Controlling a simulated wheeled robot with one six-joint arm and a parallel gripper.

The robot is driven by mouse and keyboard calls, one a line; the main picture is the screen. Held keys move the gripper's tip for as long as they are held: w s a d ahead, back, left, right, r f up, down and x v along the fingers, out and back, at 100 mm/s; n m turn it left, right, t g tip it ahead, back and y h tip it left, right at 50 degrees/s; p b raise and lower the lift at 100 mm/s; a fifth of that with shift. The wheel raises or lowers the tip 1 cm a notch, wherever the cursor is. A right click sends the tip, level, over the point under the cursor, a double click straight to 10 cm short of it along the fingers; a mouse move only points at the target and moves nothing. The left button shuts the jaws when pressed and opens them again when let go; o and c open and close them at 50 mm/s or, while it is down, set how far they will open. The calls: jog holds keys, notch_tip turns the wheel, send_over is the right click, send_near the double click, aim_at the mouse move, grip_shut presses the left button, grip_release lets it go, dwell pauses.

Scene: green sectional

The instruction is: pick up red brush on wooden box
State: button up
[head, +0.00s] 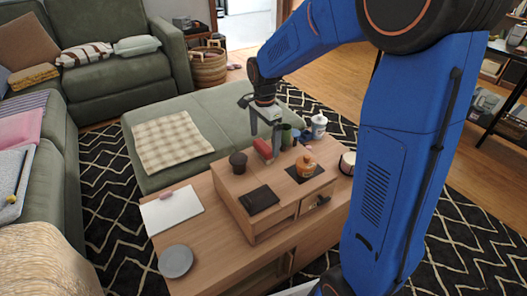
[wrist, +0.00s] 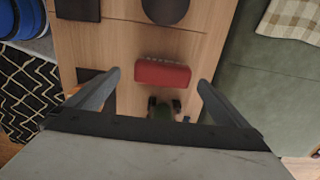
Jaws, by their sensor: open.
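The red brush (head: 263,149) lies on the wooden box (head: 229,194), near its back edge. In the wrist view the red brush (wrist: 162,74) lies crosswise on the wood-grained top of the wooden box (wrist: 125,42). My gripper (head: 265,131) is open and points down above the brush. In the wrist view its two fingertips (wrist: 158,79) stand on either side of the brush, with gaps at both ends. The fingers do not visibly touch it. How high the fingertips are above the box top is hard to tell.
A dark green object (wrist: 163,108) is close to the brush. A grey plate (head: 175,261) and white pad (head: 171,211) lie on the table. A green ottoman (head: 215,105) is behind.

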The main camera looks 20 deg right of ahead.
aim_at(263, 145)
jog(key=shift+w+a+f, duration=0.1)
jog(key=shift+w+f, duration=0.1)
jog(key=shift+f, duration=1.75)
jog(key=c, duration=1.2)
jog(key=shift+r, duration=0.1)
